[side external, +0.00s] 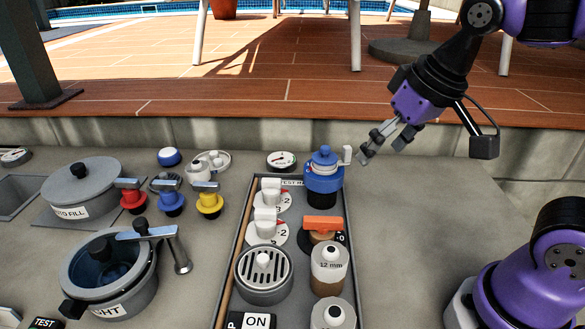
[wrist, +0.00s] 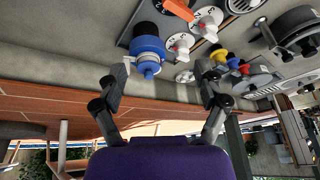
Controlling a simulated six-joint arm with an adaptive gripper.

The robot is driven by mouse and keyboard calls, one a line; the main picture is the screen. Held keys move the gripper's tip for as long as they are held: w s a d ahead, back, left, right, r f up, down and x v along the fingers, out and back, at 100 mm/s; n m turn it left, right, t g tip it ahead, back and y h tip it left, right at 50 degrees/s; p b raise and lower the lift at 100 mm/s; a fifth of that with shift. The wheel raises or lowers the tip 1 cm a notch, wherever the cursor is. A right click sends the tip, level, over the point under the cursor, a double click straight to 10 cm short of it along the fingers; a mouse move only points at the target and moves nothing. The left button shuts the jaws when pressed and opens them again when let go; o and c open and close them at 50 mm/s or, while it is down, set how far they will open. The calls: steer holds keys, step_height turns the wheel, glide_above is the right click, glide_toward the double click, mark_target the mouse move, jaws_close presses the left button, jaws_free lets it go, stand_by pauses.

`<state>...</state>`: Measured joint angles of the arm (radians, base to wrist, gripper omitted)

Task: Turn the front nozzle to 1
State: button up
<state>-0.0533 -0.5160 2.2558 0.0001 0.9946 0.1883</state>
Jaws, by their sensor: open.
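Two white dial knobs with red marks stand in the grey tray (side external: 350,215). My gripper (side external: 382,146) is open and empty, in the air right of the blue valve (side external: 324,178) and apart from both knobs. Its fingers (wrist: 160,78) frame the blue valve in the wrist view.
An orange-handled valve (side external: 322,225), a 12 mm cylinder (side external: 329,262) and a slotted grey pot (side external: 264,275) crowd the tray. Red, blue and yellow valves (side external: 209,203) and grey lidded pots (side external: 82,188) stand left. The counter (side external: 420,215) right of the tray is clear.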

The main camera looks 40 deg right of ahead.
steer(key=w+a+m+g, duration=0.2)
steer(key=w+a+m, duration=0.25)
steer(key=w, duration=0.45)
steer(key=m+g, duration=0.3)
glide_toward(266, 210)
step_height(266, 210, down, 9)
steer(key=shift+s+a+r, duration=0.1)
steer(key=shift+s+a, duration=0.05)
steer(key=c, duration=1.2)
